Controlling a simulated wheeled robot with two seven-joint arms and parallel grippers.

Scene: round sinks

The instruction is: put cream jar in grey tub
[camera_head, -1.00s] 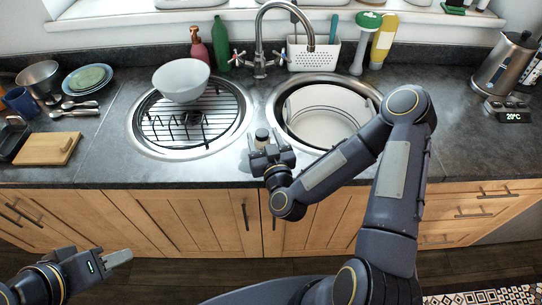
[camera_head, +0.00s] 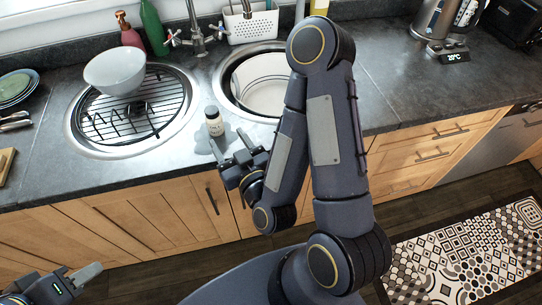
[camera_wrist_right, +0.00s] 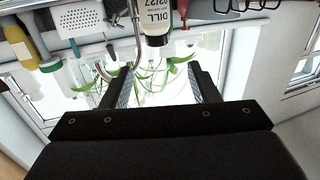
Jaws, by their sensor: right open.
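The pale grey tub (camera_head: 262,92) sits in the right sink, partly hidden by my right arm. My right gripper (camera_head: 233,154) is open and empty at the counter's front edge, close to the jar; its fingers also show in the wrist view (camera_wrist_right: 160,88). My left gripper (camera_head: 82,275) is low at the bottom left; its jaw opening is unclear.
A white bowl (camera_head: 115,70) stands on a rack (camera_head: 130,112) in the left sink. The tap (camera_head: 192,25), a red bottle (camera_head: 129,33), a green bottle (camera_head: 153,27) and a white caddy (camera_head: 248,24) stand behind.

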